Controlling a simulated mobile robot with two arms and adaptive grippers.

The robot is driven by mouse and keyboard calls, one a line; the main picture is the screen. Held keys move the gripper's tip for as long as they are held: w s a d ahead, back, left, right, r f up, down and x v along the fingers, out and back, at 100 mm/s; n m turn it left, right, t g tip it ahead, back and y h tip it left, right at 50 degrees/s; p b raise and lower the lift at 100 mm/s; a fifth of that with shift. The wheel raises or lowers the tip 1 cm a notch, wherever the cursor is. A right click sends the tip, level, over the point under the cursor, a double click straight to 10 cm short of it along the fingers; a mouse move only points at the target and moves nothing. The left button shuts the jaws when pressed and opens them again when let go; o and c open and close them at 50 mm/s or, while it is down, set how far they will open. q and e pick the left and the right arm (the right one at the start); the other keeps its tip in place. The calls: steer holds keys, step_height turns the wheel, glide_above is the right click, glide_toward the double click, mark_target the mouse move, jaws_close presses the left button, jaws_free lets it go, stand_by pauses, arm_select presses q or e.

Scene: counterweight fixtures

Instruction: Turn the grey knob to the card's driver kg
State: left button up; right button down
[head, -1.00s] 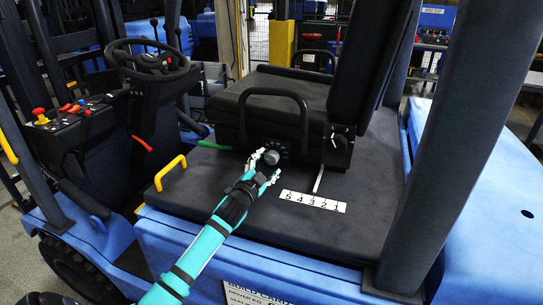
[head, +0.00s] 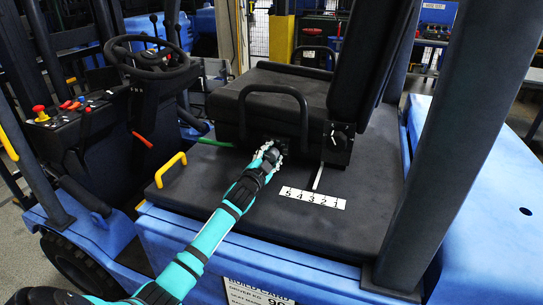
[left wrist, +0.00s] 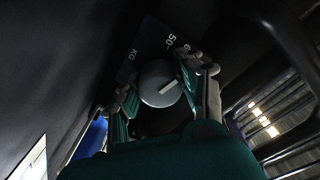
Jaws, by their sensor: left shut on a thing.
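My left gripper (head: 270,151) reaches the front of the seat base in the head view. In the left wrist view its fingers (left wrist: 160,88) are shut on the knob, one on each side. The card (head: 258,292) sits at the bottom of the head view, with "DRIVER KG" partly legible and its number cut off. My right gripper is not in view.
The seat (head: 270,95) with its black bar stands above the knob. A white number strip (head: 312,198) lies on the deck to the right. A yellow handle (head: 170,169) and a green lever (head: 214,143) are to the left.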

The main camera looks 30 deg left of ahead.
arm_select(q)
steer(key=shift+c, duration=1.3)
steer(key=shift+m, duration=0.3)
steer(key=m, duration=0.2)
steer(key=shift+m, duration=0.3)
steer(key=m+p, duration=0.1)
steer(key=m, duration=0.4)
steer(key=m+p, duration=0.1)
steer(key=m, duration=0.3)
steer(key=shift+m+g, duration=0.3)
steer(key=m+p, duration=0.1)
steer(key=m, duration=0.3)
steer(key=shift+d+y, duration=0.1)
steer(key=shift+y, duration=0.2)
steer(key=shift+f+m, duration=0.1)
steer(key=shift+m, duration=0.3)
steer(key=o, duration=1.2)
